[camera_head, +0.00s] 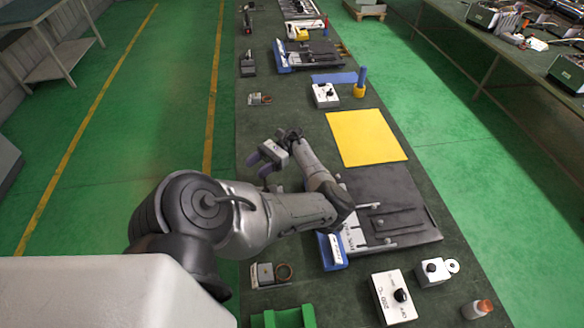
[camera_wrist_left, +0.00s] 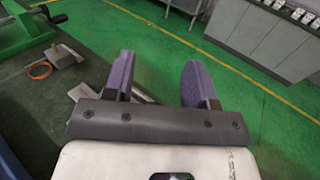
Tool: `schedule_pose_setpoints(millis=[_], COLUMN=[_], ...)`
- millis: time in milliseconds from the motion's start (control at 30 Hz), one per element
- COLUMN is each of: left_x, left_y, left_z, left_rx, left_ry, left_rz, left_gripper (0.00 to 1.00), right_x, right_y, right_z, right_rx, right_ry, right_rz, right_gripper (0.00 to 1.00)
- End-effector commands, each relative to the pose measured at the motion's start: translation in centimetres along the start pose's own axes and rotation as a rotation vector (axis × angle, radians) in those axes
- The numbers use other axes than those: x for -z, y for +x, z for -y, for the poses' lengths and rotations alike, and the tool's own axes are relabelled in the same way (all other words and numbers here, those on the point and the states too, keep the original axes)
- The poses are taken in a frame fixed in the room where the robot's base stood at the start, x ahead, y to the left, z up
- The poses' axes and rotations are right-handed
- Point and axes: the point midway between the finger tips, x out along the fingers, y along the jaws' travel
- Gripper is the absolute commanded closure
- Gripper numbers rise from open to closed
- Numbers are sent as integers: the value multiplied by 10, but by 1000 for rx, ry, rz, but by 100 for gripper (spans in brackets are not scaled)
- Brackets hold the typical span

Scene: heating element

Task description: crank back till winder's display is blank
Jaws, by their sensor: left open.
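A green machine with a crank-like handle (camera_wrist_left: 50,18) shows at the upper left of the left wrist view, and a green frame (camera_head: 285,317) is cut off by the bottom edge of the head view. This may be the winder; I see no display on it. My left gripper (camera_head: 258,165) is above the left part of the bench, well beyond the green frame. Its two purple fingers (camera_wrist_left: 158,72) are apart, with nothing between them. My right gripper is not in view.
A dark plate fixture with a blue end (camera_head: 331,252) lies under my left forearm. A yellow mat (camera_head: 366,137) lies beyond it. White knob boxes (camera_head: 394,297) (camera_head: 433,271) and an orange-capped bottle (camera_head: 477,309) stand at the near right.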

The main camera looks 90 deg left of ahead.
Motion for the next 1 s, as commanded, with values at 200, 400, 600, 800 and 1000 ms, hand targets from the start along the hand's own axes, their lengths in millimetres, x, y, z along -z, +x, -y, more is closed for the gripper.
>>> schedule_pose_setpoints(millis=[200, 400, 600, 800, 1000], left_x=[-26, -46, -60, -67, -69], left_y=[-9, -15, -19, -21, -21], left_z=[-46, -80, -102, -113, -115], left_rx=[2, 1, 1, 1, 1], left_ry=[4, 4, 3, 2, 1], left_rz=[-3, -3, -1, 0, 1], left_gripper=[48, 48, 48, 48, 48], right_x=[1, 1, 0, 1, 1], right_y=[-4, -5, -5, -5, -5], right_z=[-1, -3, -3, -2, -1], right_rx=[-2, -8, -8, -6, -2], right_ry=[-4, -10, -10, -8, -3], right_rz=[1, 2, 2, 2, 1], right_gripper=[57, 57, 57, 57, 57])
